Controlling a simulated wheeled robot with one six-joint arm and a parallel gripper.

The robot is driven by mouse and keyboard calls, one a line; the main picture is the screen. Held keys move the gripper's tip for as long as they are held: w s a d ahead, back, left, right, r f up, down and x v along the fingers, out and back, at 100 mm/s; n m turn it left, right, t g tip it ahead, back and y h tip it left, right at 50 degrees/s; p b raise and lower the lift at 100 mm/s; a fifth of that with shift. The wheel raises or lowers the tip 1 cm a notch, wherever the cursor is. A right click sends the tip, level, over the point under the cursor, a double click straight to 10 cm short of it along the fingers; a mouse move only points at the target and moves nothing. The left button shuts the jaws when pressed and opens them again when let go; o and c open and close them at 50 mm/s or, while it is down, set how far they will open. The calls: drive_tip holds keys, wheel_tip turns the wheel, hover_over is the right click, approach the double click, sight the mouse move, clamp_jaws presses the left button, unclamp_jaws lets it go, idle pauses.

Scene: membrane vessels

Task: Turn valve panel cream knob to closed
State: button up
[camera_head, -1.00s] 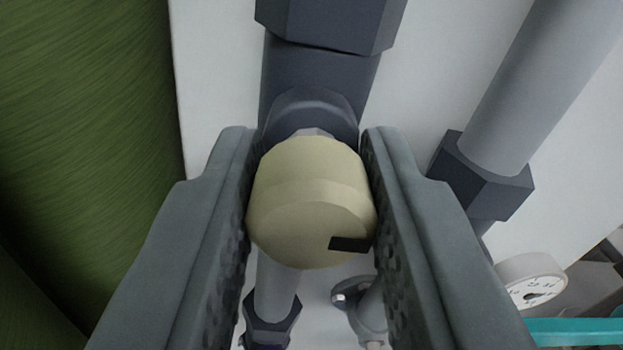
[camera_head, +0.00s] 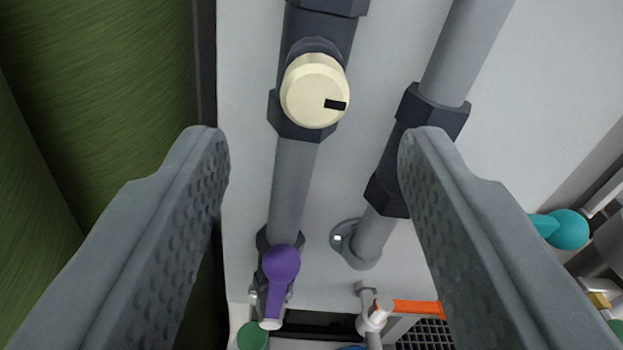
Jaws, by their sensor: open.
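The cream knob (camera_head: 314,91) sits on a dark valve body (camera_head: 308,128) on a grey pipe, in the upper middle of the view. Its short black mark is on the right side of its face and points right. My gripper (camera_head: 312,148) is open wide and empty. Its two fingers stand left and right of the pipe, and the knob lies beyond the fingertips, apart from both. Nothing hides the knob's face.
A purple-handled valve (camera_head: 281,265) is lower on the same pipe. A second grey pipe (camera_head: 462,55) runs at the right. A teal handle (camera_head: 567,229) and an orange handle (camera_head: 417,307) are at lower right. A large green surface (camera_head: 95,90) fills the left.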

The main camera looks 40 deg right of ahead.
drive_tip(key=v, duration=1)
drive_tip(key=shift+s, duration=0.15)
drive_tip(key=s+d+f+n+g+y, duration=0.1)
drive_tip(key=s+d+f+n+y, duration=0.2)
drive_tip(key=s, duration=0.5)
drive_tip(key=s+d+f+g+y, duration=0.1)
drive_tip(key=s+d+y, duration=0.2)
drive_tip(key=s+d, duration=0.4)
drive_tip(key=s+n+t+y, duration=0.2)
drive_tip(key=s+t+y, duration=0.2)
drive_tip(key=s, duration=1.8)
drive_tip(key=shift+s+d+r+t+y, duration=0.2)
drive_tip(key=shift+d+r+t+y, duration=0.1)
drive_tip(key=shift+r+t, duration=0.15)
